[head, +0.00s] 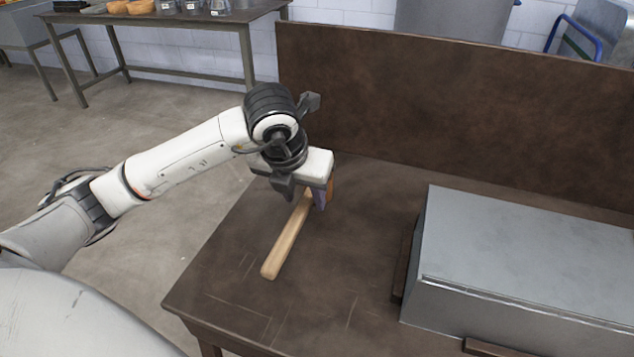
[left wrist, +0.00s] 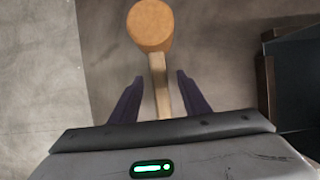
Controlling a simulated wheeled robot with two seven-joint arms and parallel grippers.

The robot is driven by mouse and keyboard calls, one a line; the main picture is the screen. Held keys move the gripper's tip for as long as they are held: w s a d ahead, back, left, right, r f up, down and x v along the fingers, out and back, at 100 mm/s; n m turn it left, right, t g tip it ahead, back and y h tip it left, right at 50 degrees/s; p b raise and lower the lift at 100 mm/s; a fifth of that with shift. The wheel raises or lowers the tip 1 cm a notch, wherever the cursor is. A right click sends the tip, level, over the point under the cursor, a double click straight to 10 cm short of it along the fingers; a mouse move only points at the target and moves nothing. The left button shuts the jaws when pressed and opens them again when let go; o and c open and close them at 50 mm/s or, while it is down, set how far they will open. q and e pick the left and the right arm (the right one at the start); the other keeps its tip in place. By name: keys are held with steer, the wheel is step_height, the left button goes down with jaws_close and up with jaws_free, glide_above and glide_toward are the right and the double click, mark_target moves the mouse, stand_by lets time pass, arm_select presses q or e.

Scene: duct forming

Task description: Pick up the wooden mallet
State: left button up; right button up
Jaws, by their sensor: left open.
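The wooden mallet lies on the brown workbench (head: 235,285), its pale handle (head: 287,240) pointing toward the bench's front edge. Its orange-brown head (head: 330,190) is mostly hidden behind my left gripper in the head view. In the left wrist view the round mallet head (left wrist: 150,26) is at the top, and the handle (left wrist: 159,82) runs down between the two fingers. My left gripper (head: 302,197) is open above the handle near the head, and it also shows in the left wrist view (left wrist: 158,98) with a gap on each side of the handle. My right gripper is not visible.
A grey sheet-metal duct (head: 530,265) sits on the bench to the right, with dark wooden pieces at its edge. A tall brown backboard (head: 450,110) closes off the rear. The bench left of the mallet is clear. A separate table (head: 180,75) with bowls and jars stands behind.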

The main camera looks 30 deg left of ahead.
mark_target(305, 200)
arm_select(q)
steer(key=x, duration=0.4)
steer(key=shift+w+f, duration=0.1)
steer(key=shift+f, duration=0.25)
steer(key=shift+c, duration=0.2)
jaws_close()
steer(key=shift+a+r, duration=0.1)
steer(key=shift+r, duration=0.05)
